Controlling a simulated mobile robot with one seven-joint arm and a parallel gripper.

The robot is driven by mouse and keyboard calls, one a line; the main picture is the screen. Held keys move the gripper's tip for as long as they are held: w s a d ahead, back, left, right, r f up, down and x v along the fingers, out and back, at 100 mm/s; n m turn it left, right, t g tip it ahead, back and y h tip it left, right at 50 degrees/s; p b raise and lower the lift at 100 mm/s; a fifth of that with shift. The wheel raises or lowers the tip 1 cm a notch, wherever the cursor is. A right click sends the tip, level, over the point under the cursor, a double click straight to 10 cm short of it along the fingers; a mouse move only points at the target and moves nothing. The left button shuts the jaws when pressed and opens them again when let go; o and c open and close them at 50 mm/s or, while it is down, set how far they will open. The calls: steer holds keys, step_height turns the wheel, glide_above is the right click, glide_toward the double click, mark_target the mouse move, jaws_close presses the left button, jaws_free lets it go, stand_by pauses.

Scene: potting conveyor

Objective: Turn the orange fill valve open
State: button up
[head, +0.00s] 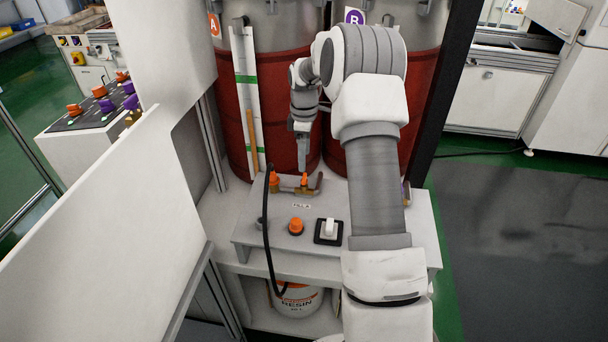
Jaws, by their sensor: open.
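An orange valve handle (305,180) stands on a brass-coloured pipe fitting at the back of the grey panel, in front of the drum marked A. It looks upright. A second orange part (274,182) sits on the left end of the same fitting. A small "FILL" label lies on the panel in front of them. My gripper (303,163) points down just above the orange handle, with its fingers seen edge-on. It is open, and nothing shows between the fingers. I cannot tell whether the fingertips touch the handle.
An orange knob (296,226) and a white switch (329,229) sit on the panel's front part. A black hose (267,235) loops down past the panel's left side. Red drums (260,110) stand close behind. A white door panel (110,225) fills the left. My arm hides the panel's right side.

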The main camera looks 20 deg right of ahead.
mark_target(304, 176)
step_height(304, 176, down, 7)
steer(key=shift+f, duration=0.1)
stand_by(0.3)
jaws_close()
